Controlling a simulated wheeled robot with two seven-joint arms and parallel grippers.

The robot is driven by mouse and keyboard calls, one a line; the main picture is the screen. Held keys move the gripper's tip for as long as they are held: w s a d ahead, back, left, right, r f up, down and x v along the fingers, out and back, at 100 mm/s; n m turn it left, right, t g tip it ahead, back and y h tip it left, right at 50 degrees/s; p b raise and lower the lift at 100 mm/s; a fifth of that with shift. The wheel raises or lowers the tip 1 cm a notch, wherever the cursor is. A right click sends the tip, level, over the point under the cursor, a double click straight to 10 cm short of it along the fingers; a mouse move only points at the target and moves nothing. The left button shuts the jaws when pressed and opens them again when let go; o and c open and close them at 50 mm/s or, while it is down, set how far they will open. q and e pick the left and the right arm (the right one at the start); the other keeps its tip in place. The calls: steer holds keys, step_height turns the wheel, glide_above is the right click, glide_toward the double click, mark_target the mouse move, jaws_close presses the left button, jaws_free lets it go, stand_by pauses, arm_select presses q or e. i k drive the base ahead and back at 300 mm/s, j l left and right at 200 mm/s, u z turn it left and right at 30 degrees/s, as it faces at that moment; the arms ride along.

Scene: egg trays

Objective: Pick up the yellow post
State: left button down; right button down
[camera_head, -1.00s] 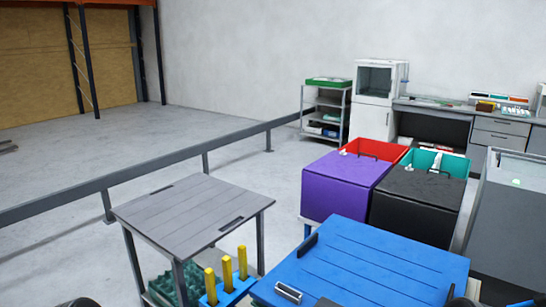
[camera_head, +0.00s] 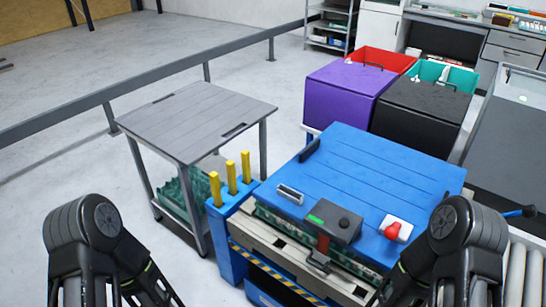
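Three yellow posts stand upright in a row on a blue holder (camera_head: 228,214) at the left side of the blue machine. They are the left post (camera_head: 214,189), the middle post (camera_head: 231,178) and the right post (camera_head: 246,167). The frames do not show which one the task means. My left arm comes in at the lower left and my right arm at the lower right. Both grippers are outside the picture, below its edge. Neither arm touches a post.
The blue machine (camera_head: 365,172) has a control box and a red knob (camera_head: 397,231) on top. A grey table (camera_head: 195,118) stands left of the posts, with green trays (camera_head: 182,193) on its lower shelf. Purple (camera_head: 340,97) and black (camera_head: 420,112) bins stand behind. A rail (camera_head: 160,82) crosses the back left.

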mark_target(214, 179)
steer(key=i+j, duration=0.25)
steer(key=j, duration=0.2)
steer(key=i+j, duration=0.2)
steer(key=j, duration=0.2)
steer(key=i+j, duration=0.25)
steer(key=j, duration=0.2)
steer(key=i+j, duration=0.2)
steer(key=j, duration=0.2)
steer(key=z, duration=1.1)
